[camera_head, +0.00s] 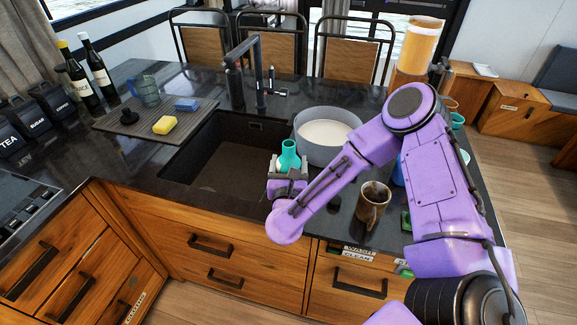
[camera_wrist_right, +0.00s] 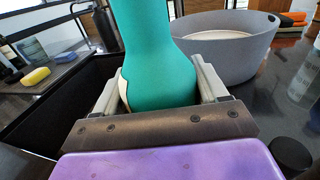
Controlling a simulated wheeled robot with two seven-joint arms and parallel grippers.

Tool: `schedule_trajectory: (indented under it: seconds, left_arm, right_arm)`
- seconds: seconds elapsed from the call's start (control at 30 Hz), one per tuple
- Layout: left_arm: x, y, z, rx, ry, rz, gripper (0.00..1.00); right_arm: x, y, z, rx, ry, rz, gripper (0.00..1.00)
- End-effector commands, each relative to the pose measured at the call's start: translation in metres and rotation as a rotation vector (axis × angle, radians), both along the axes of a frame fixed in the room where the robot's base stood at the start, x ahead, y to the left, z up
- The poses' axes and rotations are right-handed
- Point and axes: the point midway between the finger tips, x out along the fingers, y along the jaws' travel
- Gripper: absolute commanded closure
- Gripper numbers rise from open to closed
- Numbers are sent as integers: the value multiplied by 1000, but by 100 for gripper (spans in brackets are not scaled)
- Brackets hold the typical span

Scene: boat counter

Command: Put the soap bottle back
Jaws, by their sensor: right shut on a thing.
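The teal soap bottle (camera_head: 289,157) is held upright near the front right edge of the sink (camera_head: 215,165). My right gripper (camera_head: 287,172) is shut on it, one finger on each side. In the right wrist view the bottle (camera_wrist_right: 158,60) fills the middle between the fingers of the gripper (camera_wrist_right: 160,88), with a pale patch low on its left side. Its top is cut off there and its base is hidden. I cannot tell whether it touches the counter. My left gripper is not in view.
A grey tub (camera_head: 325,150) stands just behind the bottle. A brown mug (camera_head: 373,205) is to the right, by my arm. A dark tap (camera_head: 258,75) and a dark bottle (camera_head: 234,88) stand behind the sink. A yellow sponge (camera_head: 164,125) lies on the left drainboard (camera_head: 130,127).

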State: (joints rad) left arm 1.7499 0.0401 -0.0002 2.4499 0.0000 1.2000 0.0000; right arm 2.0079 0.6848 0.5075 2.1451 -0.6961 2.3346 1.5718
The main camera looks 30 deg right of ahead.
Motion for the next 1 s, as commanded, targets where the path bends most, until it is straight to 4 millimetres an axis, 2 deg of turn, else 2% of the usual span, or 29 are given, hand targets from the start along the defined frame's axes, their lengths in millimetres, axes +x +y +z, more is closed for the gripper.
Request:
schedule_trajectory:
  seconds: [0.13, 0.53, 0.57, 0.63, 0.9, 1.0]
  left_arm:
    - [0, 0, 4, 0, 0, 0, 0]
    - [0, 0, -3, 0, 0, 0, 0]
    - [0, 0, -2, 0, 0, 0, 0]
    - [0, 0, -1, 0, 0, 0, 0]
    - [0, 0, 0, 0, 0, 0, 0]
    - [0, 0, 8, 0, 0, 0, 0]
  right_arm:
    - [-1, 1, -21, -1, 2, 4, 68]
    - [-1, 2, -28, 1, -1, 2, 68]
    - [-1, 1, -28, 1, 1, 2, 24]
    - [-1, 1, -27, 1, 1, 2, 2]
    - [-1, 1, -26, 1, 1, 2, 2]
    - [-1, 2, -18, 1, 1, 2, 2]
